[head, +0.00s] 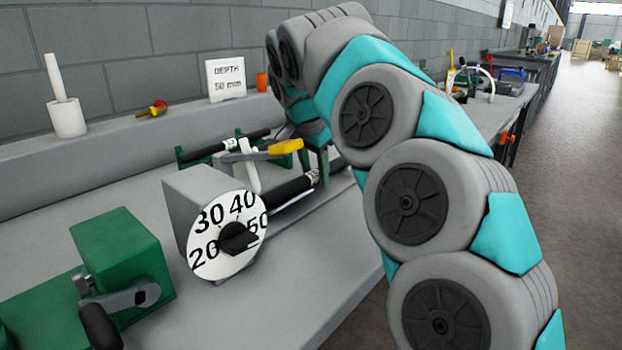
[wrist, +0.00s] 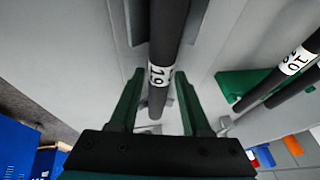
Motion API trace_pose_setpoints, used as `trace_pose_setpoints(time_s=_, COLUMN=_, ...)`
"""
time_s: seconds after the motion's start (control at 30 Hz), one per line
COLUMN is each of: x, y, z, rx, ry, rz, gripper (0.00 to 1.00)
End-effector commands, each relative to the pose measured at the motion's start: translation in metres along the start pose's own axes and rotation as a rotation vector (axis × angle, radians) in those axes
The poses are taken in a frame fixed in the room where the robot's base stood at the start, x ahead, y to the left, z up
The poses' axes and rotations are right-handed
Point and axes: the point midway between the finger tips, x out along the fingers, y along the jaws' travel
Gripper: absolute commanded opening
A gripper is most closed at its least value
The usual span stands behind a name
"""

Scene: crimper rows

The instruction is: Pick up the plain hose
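A black hose (head: 288,191) with a white label lies along the bench behind the dial box; it also shows in the wrist view (wrist: 168,30), its label reading "19". My gripper (wrist: 159,73) is open, with its green fingers on either side of this hose near the label and gaps showing on both sides. In the head view my gripper (head: 315,172) is at the hose's far part. Another black hose (head: 200,153) with a label rests on a green holder (head: 186,163) nearer the wall; its label reads "10" in the wrist view (wrist: 299,60). A second dark bar runs beside it there.
The dial box (head: 182,205) stands in front of the hose. A green crimper (head: 125,255) is at the front left. A "DEPTH 50 mm" sign (head: 225,78) stands on the wall ledge. Bare bench lies right of the dial.

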Motion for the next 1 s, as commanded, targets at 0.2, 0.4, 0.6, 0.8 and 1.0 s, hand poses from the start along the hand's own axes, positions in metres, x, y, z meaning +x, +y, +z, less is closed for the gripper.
trace_pose_setpoints(time_s=0.2, x=0.0000, y=-0.0001, z=0.0000, rx=0.000, ry=0.000, rz=0.000, gripper=0.22)
trace_pose_setpoints(time_s=0.4, x=-0.0001, y=-0.0001, z=0.0000, rx=0.000, ry=0.000, rz=0.000, gripper=0.00)
trace_pose_setpoints(time_s=0.6, x=-0.0001, y=-0.0001, z=0.0000, rx=0.000, ry=0.000, rz=0.000, gripper=0.00)
trace_pose_setpoints(time_s=0.8, x=-0.0003, y=-0.0001, z=-0.0002, rx=0.000, ry=0.001, rz=0.000, gripper=0.00)
trace_pose_setpoints(time_s=1.0, x=-0.0007, y=-0.0003, z=-0.0005, rx=0.000, ry=0.001, rz=0.000, gripper=0.00)
